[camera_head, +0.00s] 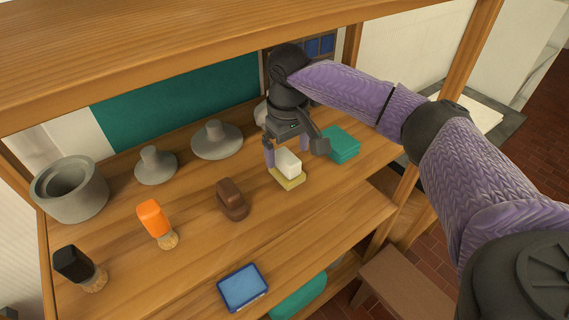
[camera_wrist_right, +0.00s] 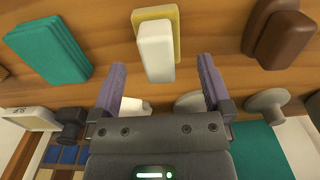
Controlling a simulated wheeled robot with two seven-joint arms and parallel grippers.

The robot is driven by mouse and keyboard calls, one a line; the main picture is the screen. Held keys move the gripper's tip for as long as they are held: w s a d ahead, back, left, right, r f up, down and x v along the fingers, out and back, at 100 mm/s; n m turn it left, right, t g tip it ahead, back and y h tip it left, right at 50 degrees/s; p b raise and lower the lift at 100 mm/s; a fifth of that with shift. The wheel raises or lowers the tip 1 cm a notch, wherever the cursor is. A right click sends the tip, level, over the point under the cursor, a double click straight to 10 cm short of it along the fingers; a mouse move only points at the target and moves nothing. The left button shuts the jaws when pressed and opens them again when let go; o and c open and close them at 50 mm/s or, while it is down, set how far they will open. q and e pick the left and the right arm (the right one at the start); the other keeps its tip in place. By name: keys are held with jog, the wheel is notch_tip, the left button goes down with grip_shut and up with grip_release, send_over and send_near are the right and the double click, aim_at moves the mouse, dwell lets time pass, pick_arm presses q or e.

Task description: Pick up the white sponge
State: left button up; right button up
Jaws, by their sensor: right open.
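The white sponge (camera_head: 288,163) is a white block on a wider yellow layer, lying on the wooden shelf. In the right wrist view the white sponge (camera_wrist_right: 156,52) appears at the top centre, its white part towards the camera. My right gripper (camera_head: 294,152) is open above it, with one finger to each side in the head view. In the wrist view the gripper (camera_wrist_right: 162,66) has its fingers apart, and the block lies ahead, roughly in line with the gap. I cannot tell whether either finger touches it. My left gripper is not in view.
A teal block (camera_head: 341,143) lies close right of the sponge, and a brown one (camera_head: 232,199) to its left. An orange-handled brush (camera_head: 155,222), a black-handled brush (camera_head: 78,268), a grey pot (camera_head: 70,190) and grey knobbed discs (camera_head: 216,139) stand further left. An upper shelf (camera_head: 150,45) overhangs.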

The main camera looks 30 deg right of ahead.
aim_at(287, 167)
jog(key=f, duration=0.5)
jog(key=shift+w+d+f, duration=0.1)
jog(key=shift+w+f, duration=0.1)
jog(key=shift+f, duration=0.2)
jog(key=c, duration=1.2)
jog(key=shift+o, duration=0.2)
jog(key=r, duration=0.3)
jog(key=shift+s+r, duration=0.2)
jog(key=shift+r, duration=0.1)
jog(key=s+d+b, duration=0.1)
jog(key=s, duration=1.6)
jog(key=shift+s+d, duration=0.2)
jog(key=shift+s, duration=0.05)
